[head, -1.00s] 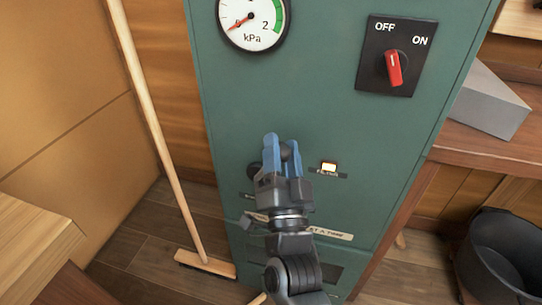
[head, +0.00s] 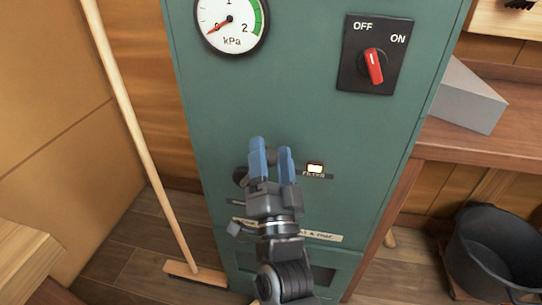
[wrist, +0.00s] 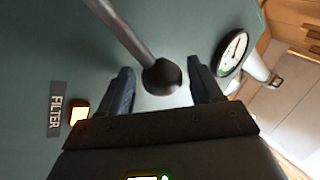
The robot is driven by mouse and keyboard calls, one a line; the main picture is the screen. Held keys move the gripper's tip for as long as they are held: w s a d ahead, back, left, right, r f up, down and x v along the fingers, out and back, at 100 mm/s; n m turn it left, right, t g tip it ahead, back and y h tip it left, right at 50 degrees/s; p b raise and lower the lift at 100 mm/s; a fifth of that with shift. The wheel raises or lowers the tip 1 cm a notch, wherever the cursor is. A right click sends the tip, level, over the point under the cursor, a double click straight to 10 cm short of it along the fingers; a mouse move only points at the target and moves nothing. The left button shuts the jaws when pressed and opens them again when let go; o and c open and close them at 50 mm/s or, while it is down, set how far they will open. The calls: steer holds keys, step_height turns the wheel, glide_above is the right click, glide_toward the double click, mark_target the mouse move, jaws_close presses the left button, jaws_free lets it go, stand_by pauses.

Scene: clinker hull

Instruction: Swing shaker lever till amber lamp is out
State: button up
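The green cabinet (head: 300,120) carries a small amber lamp (head: 314,169) above a FILTER label. The lamp glows, and it also shows lit in the wrist view (wrist: 79,113). The shaker lever shows in the wrist view as a grey rod with a dark ball knob (wrist: 162,77). My gripper (head: 271,147) is in front of the cabinet, left of the lamp. Its blue fingers are open, one on each side of the knob, with a gap showing on both sides. In the head view my gripper mostly hides the lever.
A kPa gauge (head: 232,20) has its red needle near the low end. A red OFF/ON rotary switch (head: 374,66) is at upper right. A broom (head: 140,140) leans at left. A black bucket (head: 495,255) and a wooden bench (head: 470,140) with a grey block (head: 468,95) are at right.

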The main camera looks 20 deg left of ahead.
steer(key=v, duration=0.7)
steer(key=shift+s+d+f+b, duration=0.2)
steer(key=shift+s+d+b, duration=0.05)
steer(key=shift+b, duration=0.05)
steer(key=shift+c, duration=0.3)
